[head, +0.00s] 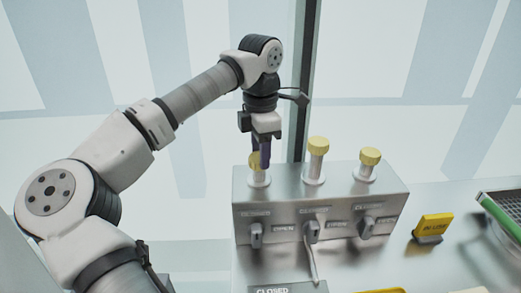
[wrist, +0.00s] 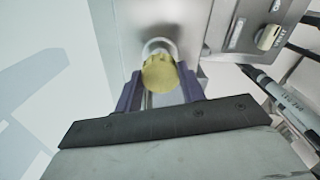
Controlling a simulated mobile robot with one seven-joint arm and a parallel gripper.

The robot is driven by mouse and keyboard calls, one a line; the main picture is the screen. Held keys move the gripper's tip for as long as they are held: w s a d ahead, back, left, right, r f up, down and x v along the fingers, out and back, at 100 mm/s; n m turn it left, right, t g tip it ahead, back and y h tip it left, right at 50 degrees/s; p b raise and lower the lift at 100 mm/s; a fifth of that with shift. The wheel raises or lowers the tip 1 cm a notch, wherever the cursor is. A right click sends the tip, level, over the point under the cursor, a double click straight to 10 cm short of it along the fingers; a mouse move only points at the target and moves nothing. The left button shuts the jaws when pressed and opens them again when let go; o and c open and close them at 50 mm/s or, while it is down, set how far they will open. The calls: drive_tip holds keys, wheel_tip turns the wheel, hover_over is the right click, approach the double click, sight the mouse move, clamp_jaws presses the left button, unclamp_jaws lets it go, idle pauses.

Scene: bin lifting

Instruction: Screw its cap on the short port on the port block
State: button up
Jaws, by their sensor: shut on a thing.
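The metal port block (head: 300,219) stands on the bench with three ports in a row on top. My gripper (head: 262,160) is over the left port (head: 258,179), its fingers pointing down. It is shut on a yellow cap (head: 253,160). In the wrist view the cap (wrist: 160,74) sits between the two purple fingers of my gripper (wrist: 160,92), in line with the port's pale ring. I cannot tell whether its thread is engaged. The middle port (head: 315,168) is the tallest and has a yellow cap. The right port (head: 365,173) is lower and also capped.
Three grey levers, including the left one (head: 256,234), stick out of the block's front beside CLOSED and OPEN labels. A yellow sign (head: 434,226) stands to the right. A green-edged tray (head: 500,218) is at the far right. A dark upright post (head: 303,80) rises behind the block.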

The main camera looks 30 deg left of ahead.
drive_tip(key=shift+f+b, duration=0.65)
drive_tip(key=shift+f, duration=0.4)
idle(2.2)
drive_tip(key=o, duration=1)
drive_tip(key=shift+c, duration=0.3)
